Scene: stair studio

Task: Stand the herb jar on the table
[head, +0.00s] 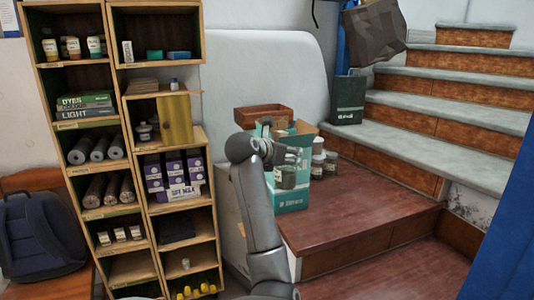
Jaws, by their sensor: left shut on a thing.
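My left arm reaches up from the bottom centre, and my left gripper (280,163) is shut on a small dark green jar (285,178), which looks like the herb jar. The jar hangs upright below the fingers, in front of a teal and white carton (292,200). The gripper hides part of the jar's top and of the carton. I cannot make out a separate table; a low reddish-brown wooden platform (365,210) lies to the right of the gripper. My right gripper is not in view.
Several small pots (318,158) stand on the platform behind the carton. A brown wooden tray (263,116) is behind the gripper. A filled shelf unit (208,170) stands left, stairs (430,115) rise right, and a dark bag (347,98) sits on a step. The platform's front is clear.

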